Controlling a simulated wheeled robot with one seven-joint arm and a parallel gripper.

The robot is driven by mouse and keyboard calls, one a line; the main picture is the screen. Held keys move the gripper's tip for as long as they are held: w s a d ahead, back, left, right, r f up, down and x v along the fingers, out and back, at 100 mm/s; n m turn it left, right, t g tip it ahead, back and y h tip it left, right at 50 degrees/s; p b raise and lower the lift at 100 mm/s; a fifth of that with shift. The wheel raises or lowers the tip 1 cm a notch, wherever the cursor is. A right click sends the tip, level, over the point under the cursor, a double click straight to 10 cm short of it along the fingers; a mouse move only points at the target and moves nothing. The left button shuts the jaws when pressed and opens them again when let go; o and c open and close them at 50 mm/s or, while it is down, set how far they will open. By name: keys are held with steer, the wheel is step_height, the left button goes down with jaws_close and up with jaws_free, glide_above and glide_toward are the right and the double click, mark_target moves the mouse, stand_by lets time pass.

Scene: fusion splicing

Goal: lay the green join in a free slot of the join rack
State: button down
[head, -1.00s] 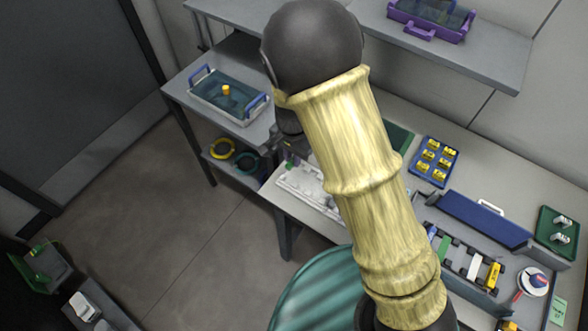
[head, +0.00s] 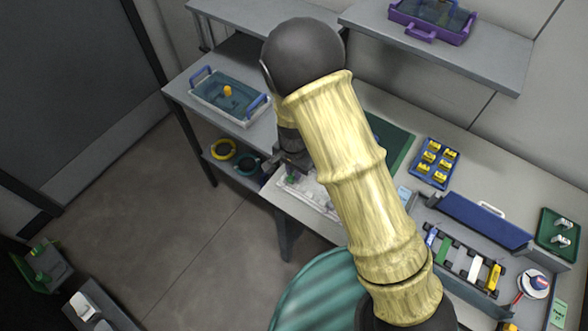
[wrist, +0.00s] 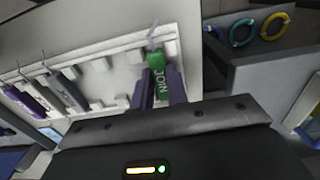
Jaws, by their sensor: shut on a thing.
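The green join (wrist: 158,84), with white lettering, is between the two purple fingers of my gripper (wrist: 159,76) in the wrist view. My gripper is shut on it. The white join rack (wrist: 100,48) lies behind it, with raised pegs along its edges. The join is over the rack's right end; I cannot tell whether it touches a slot. In the head view, my gripper (head: 291,168) is over the left end of the rack (head: 322,200), partly hidden by my arm.
A grey-white bin with blue handles (head: 228,97) stands on the left bench. A blue tray of yellow pieces (head: 433,162) and a splicing station with a blue lid (head: 486,218) are to the right. Yellow and teal rings (head: 222,149) are on the lower shelf.

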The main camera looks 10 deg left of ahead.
steer(key=shift+f, duration=0.1)
steer(key=c, duration=1.4)
jaws_free()
step_height(320, 180, up, 12)
steer(key=shift+r, duration=0.15)
